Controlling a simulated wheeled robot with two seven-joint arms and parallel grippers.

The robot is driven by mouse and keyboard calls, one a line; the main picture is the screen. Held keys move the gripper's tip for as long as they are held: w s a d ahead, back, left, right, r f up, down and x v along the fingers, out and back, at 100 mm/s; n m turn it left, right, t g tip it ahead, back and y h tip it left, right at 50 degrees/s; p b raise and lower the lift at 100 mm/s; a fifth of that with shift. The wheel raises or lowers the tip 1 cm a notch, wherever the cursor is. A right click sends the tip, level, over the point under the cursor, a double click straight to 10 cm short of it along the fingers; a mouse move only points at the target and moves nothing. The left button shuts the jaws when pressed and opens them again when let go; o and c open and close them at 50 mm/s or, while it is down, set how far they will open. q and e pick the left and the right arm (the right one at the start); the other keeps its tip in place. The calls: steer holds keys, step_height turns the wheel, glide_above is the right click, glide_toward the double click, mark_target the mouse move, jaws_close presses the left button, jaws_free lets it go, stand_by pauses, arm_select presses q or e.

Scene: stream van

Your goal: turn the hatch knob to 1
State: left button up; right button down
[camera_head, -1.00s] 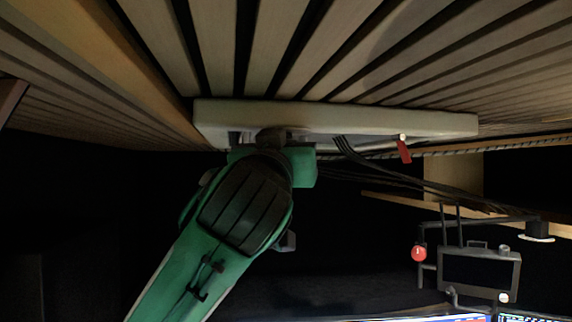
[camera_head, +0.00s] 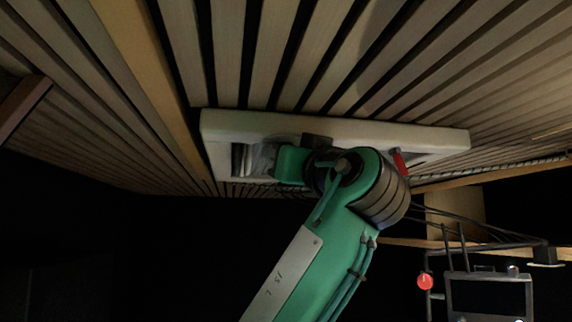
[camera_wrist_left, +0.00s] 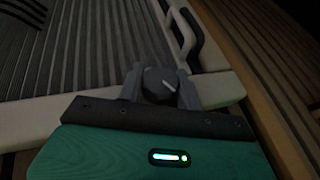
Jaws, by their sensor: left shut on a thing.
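The roof hatch has a pale frame (camera_head: 222,128) set in the slatted ceiling, and its frame also shows in the left wrist view (camera_wrist_left: 222,88). The hatch knob (camera_wrist_left: 158,84) is dark and round with a white pointer line, which slants from upper left to lower right in the picture. My left gripper (camera_wrist_left: 160,88) is shut on the knob, with one grey finger on each side of it. In the head view my green left arm covers the knob and the fingers. I cannot read any number marks around the knob. My right gripper is out of view.
A red tag (camera_head: 399,161) hangs at the right part of the hatch frame. A monitor on a pipe frame (camera_head: 488,296) with a red ball (camera_head: 425,281) stands lower right. Wooden slats surround the hatch.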

arm_select(q)
steer(key=shift+n+y, duration=0.3)
steer(key=shift+y, duration=0.3)
steer(key=o, duration=1)
steer(key=shift+g, duration=0.3)
steer(key=b+v, duration=0.6)
steer(key=v, duration=0.8)
